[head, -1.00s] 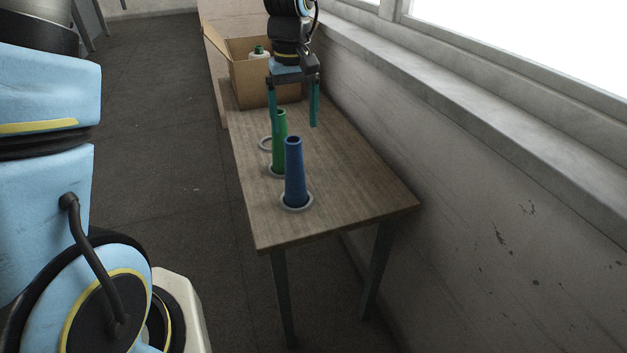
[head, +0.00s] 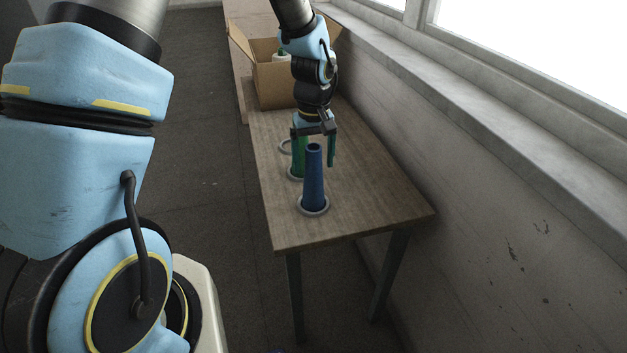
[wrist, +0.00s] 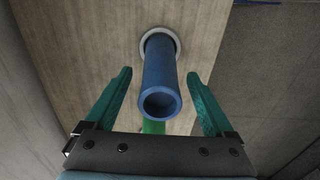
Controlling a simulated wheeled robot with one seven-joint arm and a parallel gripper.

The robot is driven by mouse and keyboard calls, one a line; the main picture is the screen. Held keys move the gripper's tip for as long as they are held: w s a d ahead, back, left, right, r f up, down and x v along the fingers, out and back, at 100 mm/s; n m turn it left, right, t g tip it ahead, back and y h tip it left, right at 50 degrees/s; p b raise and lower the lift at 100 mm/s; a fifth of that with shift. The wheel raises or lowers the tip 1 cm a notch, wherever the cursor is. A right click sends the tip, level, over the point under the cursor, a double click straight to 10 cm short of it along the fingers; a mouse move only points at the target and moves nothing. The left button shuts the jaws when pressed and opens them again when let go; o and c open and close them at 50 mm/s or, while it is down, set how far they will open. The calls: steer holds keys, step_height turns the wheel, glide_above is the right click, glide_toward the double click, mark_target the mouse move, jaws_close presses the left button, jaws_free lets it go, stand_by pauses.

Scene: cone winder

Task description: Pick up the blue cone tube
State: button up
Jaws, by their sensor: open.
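The blue cone tube (head: 313,180) stands upright in a pale ring near the front end of the wooden table. In the wrist view the blue cone tube (wrist: 160,85) points its open end toward the camera, between the two teal fingers but farther out. My gripper (head: 316,163) is open and empty, just behind the blue tube in the head view. In the wrist view my gripper (wrist: 160,82) has one finger on each side of the tube, with gaps on both sides. A green cone tube (head: 299,157) stands behind the blue one, partly hidden by my gripper.
The wooden table (head: 375,200) runs along the wall below the window sill. A cardboard box (head: 276,85) with a white and green item stands at the back. The table's right side is clear.

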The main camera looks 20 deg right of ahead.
jaws_close()
stand_by(0.6)
